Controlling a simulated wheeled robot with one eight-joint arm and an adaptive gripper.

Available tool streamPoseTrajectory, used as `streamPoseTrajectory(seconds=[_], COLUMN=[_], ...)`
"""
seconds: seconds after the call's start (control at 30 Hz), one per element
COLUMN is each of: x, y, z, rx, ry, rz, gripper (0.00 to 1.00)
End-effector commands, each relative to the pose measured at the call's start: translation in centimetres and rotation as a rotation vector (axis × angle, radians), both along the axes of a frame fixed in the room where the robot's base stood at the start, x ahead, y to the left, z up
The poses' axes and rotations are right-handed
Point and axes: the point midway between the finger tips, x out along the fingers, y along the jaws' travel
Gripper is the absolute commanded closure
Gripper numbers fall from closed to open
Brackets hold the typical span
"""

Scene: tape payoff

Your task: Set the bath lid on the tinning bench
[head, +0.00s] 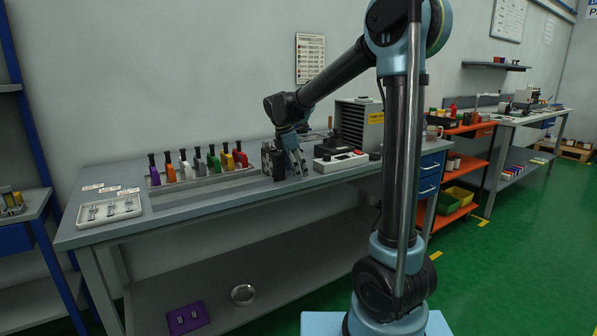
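The grey bench (200,202), which looks like the tinning bench, runs along the wall with a lower shelf. My gripper (297,168) points down over its right half, close beside a small dark box-shaped unit (272,162). My gripper partly overlaps that unit in the picture, and I cannot tell whether they touch. Its fingers are too small to show whether they are open, shut or holding something. A round, shiny metal disc (243,294) lies on the lower shelf; I cannot tell whether it is the bath lid. No other lid is clear to see.
A white tray (108,212) lies at the left end, and a white control box (341,161) stands right of my gripper. The bench's front middle is clear. A purple piece (187,317) lies on the lower shelf.

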Motion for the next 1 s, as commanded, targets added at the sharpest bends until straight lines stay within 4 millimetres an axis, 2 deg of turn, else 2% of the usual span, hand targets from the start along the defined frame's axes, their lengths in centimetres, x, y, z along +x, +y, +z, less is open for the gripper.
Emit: streamPoseTrajectory(seconds=[0.17, 0.33, 0.8, 1.0], x=[0.0, -0.1, -1.0, -1.2], y=[0.0, 0.3, 2.3, 2.8], z=[0.1, 1.3, 9.2, 11.1], rx=[0.000, 0.000, 0.000, 0.000], ry=[0.000, 0.000, 0.001, 0.001], rz=[0.000, 0.000, 0.000, 0.001], gripper=[0.22, 0.22, 0.22, 0.22])
